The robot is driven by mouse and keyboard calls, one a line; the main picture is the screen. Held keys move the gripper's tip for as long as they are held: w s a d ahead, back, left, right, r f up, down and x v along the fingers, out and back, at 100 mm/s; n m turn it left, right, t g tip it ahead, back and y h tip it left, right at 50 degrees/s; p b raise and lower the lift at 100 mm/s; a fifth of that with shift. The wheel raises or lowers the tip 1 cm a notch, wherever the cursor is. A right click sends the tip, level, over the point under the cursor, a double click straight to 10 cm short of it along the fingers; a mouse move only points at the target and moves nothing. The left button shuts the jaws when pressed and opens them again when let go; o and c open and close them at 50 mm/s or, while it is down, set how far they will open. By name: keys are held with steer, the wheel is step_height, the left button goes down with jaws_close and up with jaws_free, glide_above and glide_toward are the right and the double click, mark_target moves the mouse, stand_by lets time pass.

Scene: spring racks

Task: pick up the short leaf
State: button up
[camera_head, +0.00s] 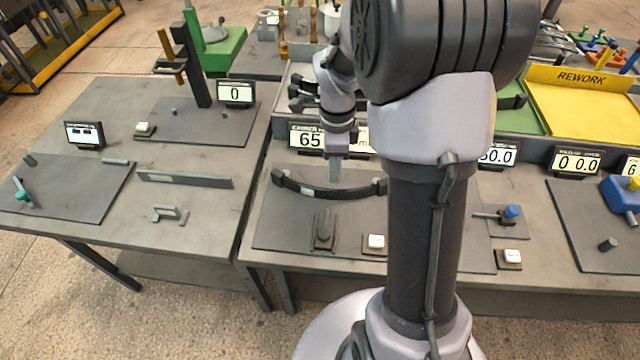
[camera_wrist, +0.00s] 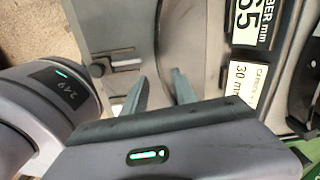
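A dark, curved leaf (camera_head: 325,190) with a pale label stands on the grey mat of the camber station in the head view. Other dark leaves (camera_head: 300,103) sit on the rack behind the 65 display. I cannot tell which one is the short leaf. My gripper (camera_head: 335,172) points down over the middle of the curved leaf, close to it; I cannot tell if it touches. In the wrist view the two fingers of my gripper (camera_wrist: 160,76) are apart, with no object clearly held between them. My arm hides the area right of the curved leaf.
A flat grey bar (camera_head: 185,180) and a small bracket (camera_head: 170,214) lie on the left table. The camber display (camera_head: 307,138) stands just behind my gripper. A small post fixture (camera_head: 324,232) and a white button (camera_head: 375,241) are in front. A yellow REWORK tray (camera_head: 585,107) is back right.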

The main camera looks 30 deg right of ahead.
mark_target(331, 189)
step_height(331, 189, down, 5)
steer(key=shift+r+b, duration=0.15)
steer(key=shift+b, duration=0.45)
steer(key=f+b, duration=0.2)
steer(key=f, duration=0.3)
steer(key=shift+a+f+b, duration=0.1)
steer(key=shift+a+b, duration=0.25)
steer(key=shift+b, duration=0.05)
jaws_close()
steer(key=shift+r, duration=0.2)
